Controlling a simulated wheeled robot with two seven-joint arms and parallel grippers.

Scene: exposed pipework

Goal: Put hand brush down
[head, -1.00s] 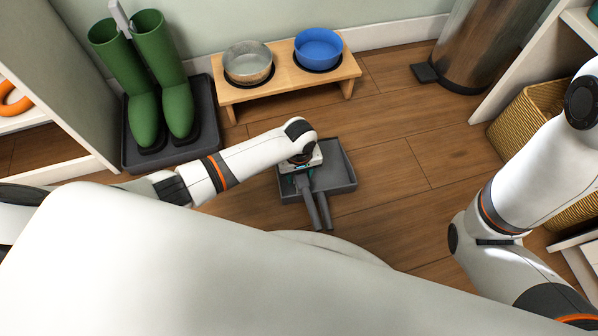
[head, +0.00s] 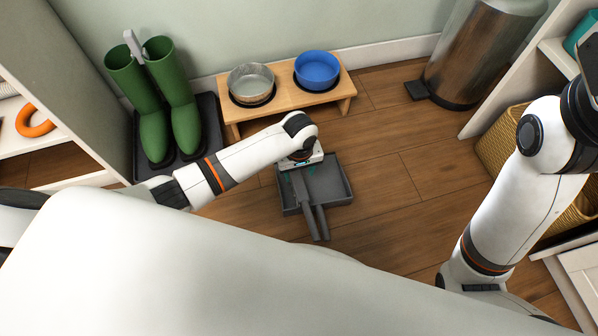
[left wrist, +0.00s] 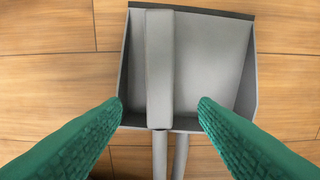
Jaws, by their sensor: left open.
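The grey hand brush (left wrist: 159,70) lies in the grey dustpan (left wrist: 215,60), left of its middle in the left wrist view. Its handle runs beside the dustpan's handle. In the head view the dustpan (head: 336,182) lies on the wooden floor, with the brush (head: 301,189) partly hidden under my left gripper (head: 300,171). In the left wrist view my left gripper (left wrist: 160,108) is open, its green pads spread to either side of the brush and apart from it. My right gripper is out of view; only its arm shows at the right.
A wooden stand (head: 290,107) with a metal bowl (head: 251,83) and a blue bowl (head: 317,68) is behind. Green boots (head: 170,110) stand on a dark tray at the left. A metal bin (head: 478,50) and wicker basket (head: 500,140) are at the right. Floor right of the dustpan is clear.

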